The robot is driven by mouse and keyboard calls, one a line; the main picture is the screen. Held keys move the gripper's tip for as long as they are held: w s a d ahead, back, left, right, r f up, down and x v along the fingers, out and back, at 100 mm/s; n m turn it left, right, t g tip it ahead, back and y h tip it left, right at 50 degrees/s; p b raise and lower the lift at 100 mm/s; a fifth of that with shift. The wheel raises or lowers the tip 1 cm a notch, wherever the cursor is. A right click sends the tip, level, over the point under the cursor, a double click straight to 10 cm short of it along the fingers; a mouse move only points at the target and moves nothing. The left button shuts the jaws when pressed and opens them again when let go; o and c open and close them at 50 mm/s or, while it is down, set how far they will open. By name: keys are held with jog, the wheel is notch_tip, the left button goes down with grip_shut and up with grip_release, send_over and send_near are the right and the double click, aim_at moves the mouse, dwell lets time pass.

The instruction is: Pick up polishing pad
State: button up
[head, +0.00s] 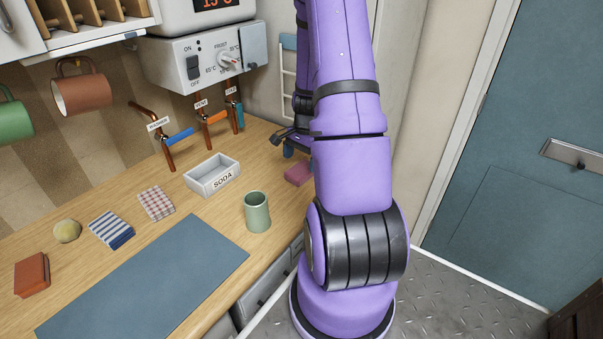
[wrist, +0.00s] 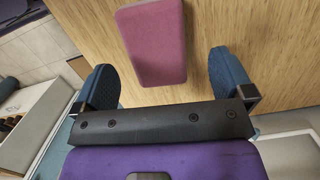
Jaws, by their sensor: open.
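The polishing pad appears to be the pink block (head: 299,173), lying on the wooden counter at its right end. It is partly hidden by my purple arm in the head view. In the wrist view the pink pad (wrist: 154,42) lies flat on the wood, between and ahead of my two blue fingers. My gripper (wrist: 168,75) is open, with a finger on each side of the pad's near end and nothing held. In the head view my gripper (head: 290,145) is mostly hidden behind my arm. I cannot tell its height above the counter.
Pipes with coloured handles (head: 180,135) stand along the wall.

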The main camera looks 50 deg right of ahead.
aim_at(301, 168)
jog(key=f, duration=0.4)
jog(key=shift+s+a, duration=0.2)
jog(key=c, duration=1)
